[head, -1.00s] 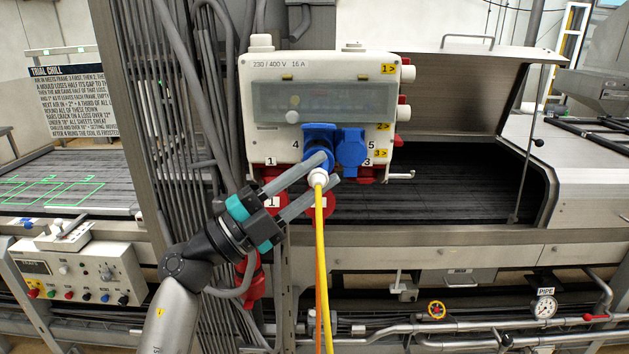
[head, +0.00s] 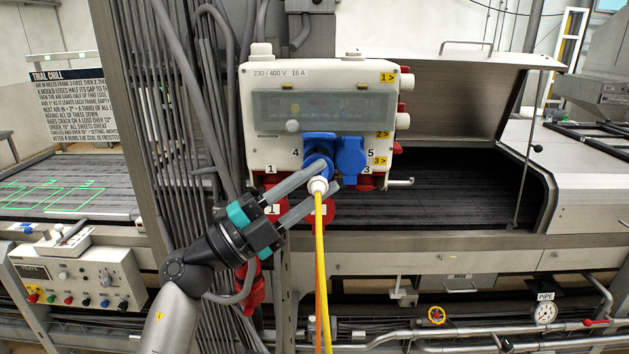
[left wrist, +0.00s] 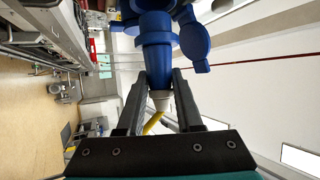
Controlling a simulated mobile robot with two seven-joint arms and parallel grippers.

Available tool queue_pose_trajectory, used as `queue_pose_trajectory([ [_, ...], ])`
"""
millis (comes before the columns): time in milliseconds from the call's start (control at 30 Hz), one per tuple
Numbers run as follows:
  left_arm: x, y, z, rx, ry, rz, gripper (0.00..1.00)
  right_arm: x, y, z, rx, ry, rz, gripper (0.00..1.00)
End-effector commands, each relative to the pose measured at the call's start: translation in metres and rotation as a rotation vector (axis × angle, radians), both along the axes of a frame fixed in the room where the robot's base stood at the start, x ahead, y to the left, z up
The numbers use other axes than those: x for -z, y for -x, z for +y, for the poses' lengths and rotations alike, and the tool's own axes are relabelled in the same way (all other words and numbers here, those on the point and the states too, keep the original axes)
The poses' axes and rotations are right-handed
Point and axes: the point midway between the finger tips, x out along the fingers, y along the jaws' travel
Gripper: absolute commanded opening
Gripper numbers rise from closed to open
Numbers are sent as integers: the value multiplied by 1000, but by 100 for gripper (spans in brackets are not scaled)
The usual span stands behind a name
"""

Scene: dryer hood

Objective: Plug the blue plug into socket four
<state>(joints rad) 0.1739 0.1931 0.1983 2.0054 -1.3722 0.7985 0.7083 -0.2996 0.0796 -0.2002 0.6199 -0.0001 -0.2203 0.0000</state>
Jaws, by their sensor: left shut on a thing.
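The blue plug (head: 319,172) has a white cable end (head: 318,185) and a yellow cable hanging down. My left gripper (head: 331,175) is shut on it, one finger on each side, in front of socket four (head: 314,150) on the white socket box. Socket four's blue lid (head: 318,136) stands raised above it. In the left wrist view the blue plug (left wrist: 157,65) points away between the fingers (left wrist: 158,90), lined up with blue socket parts. The two touch or overlap in view; I cannot tell how deep the plug sits. The socket's opening is hidden. My right gripper is not in view.
Blue socket five (head: 350,155) is close on the right, its lid apparently down. Red sockets (head: 321,212) sit below. A grey cable bundle (head: 185,150) and steel post stand left of the box. A conveyor with a raised hood (head: 440,95) is behind.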

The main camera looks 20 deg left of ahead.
Motion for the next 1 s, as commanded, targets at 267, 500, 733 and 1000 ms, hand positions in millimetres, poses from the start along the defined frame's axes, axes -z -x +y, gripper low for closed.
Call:
queue_pose_trajectory([
  [267,0,0,0,0,1,0,0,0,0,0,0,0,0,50],
  [500,0,0,0,0,1,0,0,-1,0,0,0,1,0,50],
  [733,-1,0,0,-2,1,0,0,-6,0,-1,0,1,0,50],
  [1000,0,0,0,-1,2,0,0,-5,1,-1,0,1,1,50],
])
